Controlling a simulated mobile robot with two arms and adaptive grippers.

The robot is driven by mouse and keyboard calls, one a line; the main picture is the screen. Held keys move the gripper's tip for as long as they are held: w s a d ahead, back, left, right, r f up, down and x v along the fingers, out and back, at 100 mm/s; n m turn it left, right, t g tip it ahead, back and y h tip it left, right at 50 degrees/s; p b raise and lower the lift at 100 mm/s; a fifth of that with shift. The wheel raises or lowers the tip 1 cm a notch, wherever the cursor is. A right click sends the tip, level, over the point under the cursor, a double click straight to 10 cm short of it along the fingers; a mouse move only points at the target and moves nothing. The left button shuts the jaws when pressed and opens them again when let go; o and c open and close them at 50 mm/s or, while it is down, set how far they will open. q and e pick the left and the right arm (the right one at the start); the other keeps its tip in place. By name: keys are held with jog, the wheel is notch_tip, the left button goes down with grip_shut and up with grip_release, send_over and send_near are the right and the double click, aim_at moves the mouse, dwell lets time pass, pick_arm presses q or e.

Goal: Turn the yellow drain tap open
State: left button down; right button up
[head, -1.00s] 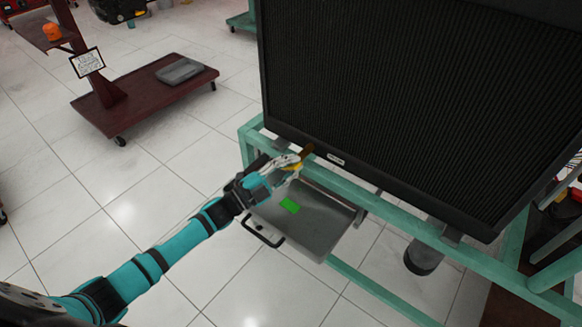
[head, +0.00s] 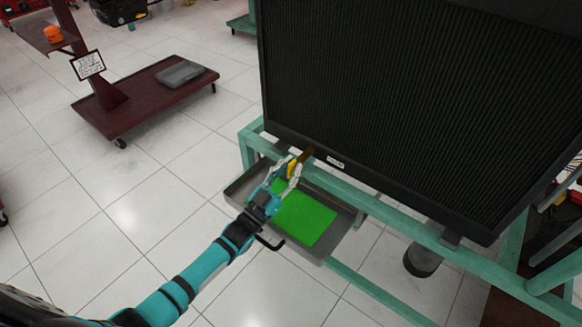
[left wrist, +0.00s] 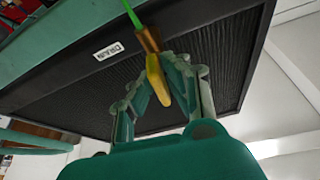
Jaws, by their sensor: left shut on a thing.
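The yellow drain tap (head: 291,168) sits on a brass fitting (head: 307,154) at the lower edge of the black radiator (head: 400,95). My left gripper (head: 285,170) is shut on the tap handle, with its fingers on both sides. In the left wrist view the yellow handle (left wrist: 157,80) lies between the fingers (left wrist: 164,78), below the brass fitting (left wrist: 149,40). A bright green stream (left wrist: 131,14) runs from the fitting there. In the head view green liquid (head: 304,214) covers much of the tray's floor. My right gripper is not in view.
The grey metal tray (head: 342,220) stands under the tap, with a black handle at its front. A teal frame (head: 395,222) carries the radiator, beside a small DRAIN label (head: 336,164). A dark red cart (head: 145,95) stands at the left. Tiled floor between them is clear.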

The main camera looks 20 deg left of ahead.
aim_at(291, 162)
pick_arm(q)
jog(key=shift+f+n+y, duration=0.1)
jog(key=shift+n+y, duration=0.5)
jog(key=shift+n, duration=0.3)
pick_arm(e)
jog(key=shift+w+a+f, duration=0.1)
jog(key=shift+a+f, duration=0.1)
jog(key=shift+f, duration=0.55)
pick_arm(q)
jog(key=shift+n+t, duration=0.3)
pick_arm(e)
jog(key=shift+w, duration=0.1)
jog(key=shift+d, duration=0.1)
pick_arm(q)
jog(key=c, duration=1.4)
grip_release()
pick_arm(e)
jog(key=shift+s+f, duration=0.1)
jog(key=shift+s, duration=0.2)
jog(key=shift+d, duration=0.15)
pick_arm(q)
notch_tip(291, 162, up, 10)
jog(key=shift+r, duration=0.1)
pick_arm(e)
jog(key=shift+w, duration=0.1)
